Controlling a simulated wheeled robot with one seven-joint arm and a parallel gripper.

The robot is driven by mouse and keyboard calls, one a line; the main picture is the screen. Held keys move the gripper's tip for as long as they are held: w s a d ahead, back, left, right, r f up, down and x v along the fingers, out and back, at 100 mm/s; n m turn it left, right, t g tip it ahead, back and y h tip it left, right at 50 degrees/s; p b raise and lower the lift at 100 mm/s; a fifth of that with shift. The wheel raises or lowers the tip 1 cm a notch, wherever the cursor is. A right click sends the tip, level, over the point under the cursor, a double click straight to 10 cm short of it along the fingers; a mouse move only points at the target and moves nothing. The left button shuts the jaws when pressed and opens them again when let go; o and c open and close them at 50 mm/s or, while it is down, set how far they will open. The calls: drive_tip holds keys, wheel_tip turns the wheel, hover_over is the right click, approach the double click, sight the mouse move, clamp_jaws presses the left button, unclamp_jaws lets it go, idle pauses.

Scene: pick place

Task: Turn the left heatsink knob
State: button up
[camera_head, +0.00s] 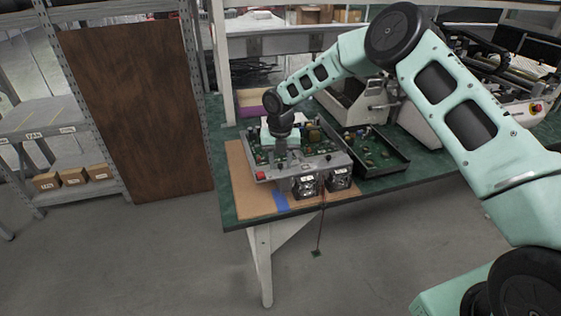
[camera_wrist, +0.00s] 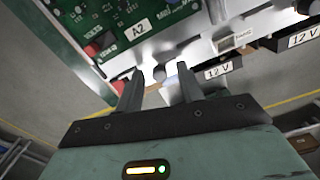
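An electronics chassis (camera_head: 318,163) with green circuit boards and a grey metal front edge sits on the workbench. It fills the top of the wrist view, with a green board labelled A2 (camera_wrist: 120,25). My gripper (camera_wrist: 158,82) is pointed at the chassis's metal edge, its two dark fingers apart with a gap between them. A small pale rounded shape (camera_wrist: 160,73) shows at the metal edge between the fingertips; I cannot tell whether it is the left heatsink knob. In the head view my gripper (camera_head: 290,160) is over the chassis's front left, its fingertips hard to make out.
Two black blocks labelled 12 V, one nearer (camera_wrist: 222,70) and one farther (camera_wrist: 302,38), stick out to the right of the fingers. A dark tray (camera_head: 375,160) with boards lies right of the chassis. Floor is clear in front.

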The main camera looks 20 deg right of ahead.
sight(281, 164)
wheel_tip(281, 164, up, 17)
drive_tip(key=b, duration=0.2)
drive_tip(key=shift+r, duration=0.15)
drive_tip(key=s+a+r+m, duration=0.2)
drive_tip(key=s+a+m, duration=0.35)
drive_tip(key=s, duration=0.45)
drive_tip(key=s+a+r+m, duration=0.1)
drive_tip(key=s+a+m, duration=0.4)
drive_tip(key=s, duration=0.5)
drive_tip(key=s+d+f+m, duration=0.1)
drive_tip(key=s+d+m, duration=0.1)
drive_tip(key=s+m, duration=0.5)
drive_tip(key=s+d+f+m, duration=0.1)
drive_tip(key=s+m, duration=0.7)
drive_tip(key=s, duration=0.8)
drive_tip(key=shift+s+d+f+y, duration=0.2)
drive_tip(key=shift+d+f+y, duration=0.15)
drive_tip(key=shift+d, duration=0.3)
